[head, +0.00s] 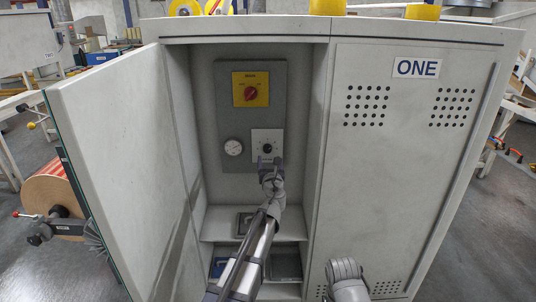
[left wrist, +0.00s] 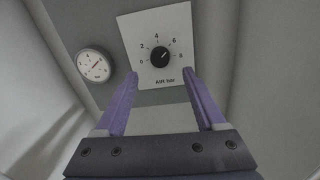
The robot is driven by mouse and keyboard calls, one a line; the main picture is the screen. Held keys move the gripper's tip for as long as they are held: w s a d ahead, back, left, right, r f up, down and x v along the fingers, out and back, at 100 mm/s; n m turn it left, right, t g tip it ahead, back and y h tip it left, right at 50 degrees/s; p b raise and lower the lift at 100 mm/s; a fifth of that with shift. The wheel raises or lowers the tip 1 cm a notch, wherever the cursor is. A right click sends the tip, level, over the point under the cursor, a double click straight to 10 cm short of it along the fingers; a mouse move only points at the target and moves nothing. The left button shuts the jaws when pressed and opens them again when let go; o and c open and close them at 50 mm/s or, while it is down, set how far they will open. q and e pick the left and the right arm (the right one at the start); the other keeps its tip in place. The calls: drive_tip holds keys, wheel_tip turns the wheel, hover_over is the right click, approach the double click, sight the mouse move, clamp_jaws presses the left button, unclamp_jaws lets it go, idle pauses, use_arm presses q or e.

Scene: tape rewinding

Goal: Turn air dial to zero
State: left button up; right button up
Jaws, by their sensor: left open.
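The air dial (head: 267,147) is a black knob on a white square plate on the grey panel inside the open cabinet. In the left wrist view the knob (left wrist: 160,56) has a scale around it and "AIR bar" below; its light pointer mark aims up and to the right. My left gripper (head: 269,163) is open just below the dial, reaching into the cabinet. In the left wrist view its two purple fingers (left wrist: 164,78) point at the plate, with the knob ahead of and between them, seemingly apart from it. My right arm shows at the bottom, its fingers unseen.
A round pressure gauge (head: 233,147) sits left of the dial, and a red switch on a yellow plate (head: 250,89) above. The open left door (head: 120,150) and cabinet walls bound the space. A shelf (head: 222,226) lies below. The right door (head: 405,190) is shut.

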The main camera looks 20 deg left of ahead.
sight(268, 149)
use_arm(q)
drive_tip(key=x, duration=0.7)
drive_tip(key=shift+w, duration=0.15)
drive_tip(key=shift+c, duration=0.4)
clamp_jaws()
